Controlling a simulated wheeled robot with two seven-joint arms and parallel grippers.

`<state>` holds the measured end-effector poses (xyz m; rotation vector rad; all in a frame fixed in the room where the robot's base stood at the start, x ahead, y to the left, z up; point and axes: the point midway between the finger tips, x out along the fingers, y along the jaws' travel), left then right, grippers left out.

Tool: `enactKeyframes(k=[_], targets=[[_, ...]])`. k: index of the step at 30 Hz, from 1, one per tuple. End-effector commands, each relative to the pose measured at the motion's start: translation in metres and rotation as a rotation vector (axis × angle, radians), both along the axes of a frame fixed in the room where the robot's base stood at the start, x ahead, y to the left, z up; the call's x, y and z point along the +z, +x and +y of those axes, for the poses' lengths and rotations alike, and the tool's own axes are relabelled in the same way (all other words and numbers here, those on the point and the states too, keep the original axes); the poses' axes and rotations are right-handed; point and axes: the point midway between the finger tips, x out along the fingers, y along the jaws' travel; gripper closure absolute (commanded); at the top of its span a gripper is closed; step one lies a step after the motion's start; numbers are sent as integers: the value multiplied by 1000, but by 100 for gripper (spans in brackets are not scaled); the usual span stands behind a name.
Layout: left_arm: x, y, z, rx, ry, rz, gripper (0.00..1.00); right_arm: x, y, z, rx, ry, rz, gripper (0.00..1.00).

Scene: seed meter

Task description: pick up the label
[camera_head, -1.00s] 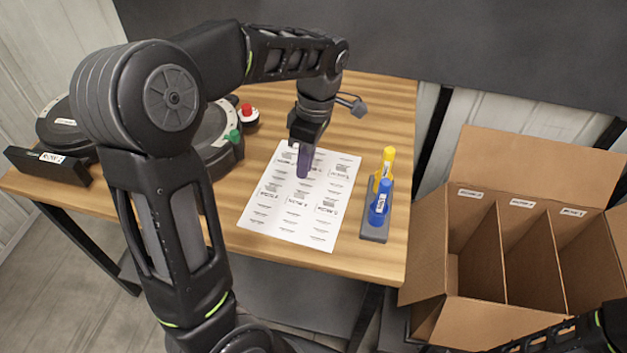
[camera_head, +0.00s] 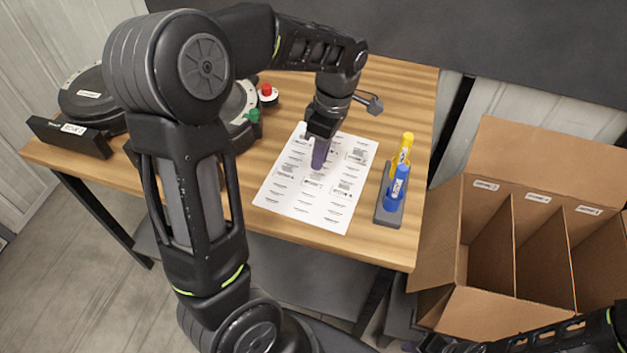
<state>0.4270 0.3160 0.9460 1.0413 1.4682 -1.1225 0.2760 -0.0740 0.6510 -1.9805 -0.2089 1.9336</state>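The white label sheet (camera_head: 316,210) lies flat on the wooden table, with several printed labels in rows. My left gripper (camera_head: 319,160) points down over the upper middle of the sheet, its purple fingertips close to the paper. The fingertips look close together, but I cannot tell whether they are shut, touch the sheet or hold a label. The gripper hides part of the labels beneath it. My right arm (camera_head: 530,340) shows only at the lower right corner; its gripper cannot be made out.
A grey holder (camera_head: 386,215) with a yellow marker (camera_head: 404,150) and a blue marker (camera_head: 397,187) stands right of the sheet. A divided cardboard box (camera_head: 490,310) is further right. Round black devices with a red button (camera_head: 266,90) and a green button (camera_head: 253,116) are at the left.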

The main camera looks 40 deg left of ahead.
Motion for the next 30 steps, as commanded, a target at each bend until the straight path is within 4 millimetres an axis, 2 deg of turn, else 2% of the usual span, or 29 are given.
enactKeyframes(k=[6, 11, 30], targets=[[-28, -5, 2, 0, 0, 6, 90, 10, -1, -1, -1, -3, 3, 64], [-45, -7, 3, 1, 0, 3, 90, 11, -1, -1, -2, -3, 4, 64], [-47, -7, 3, 0, 0, 0, 91, 10, -1, -1, -2, -3, 4, 64]])
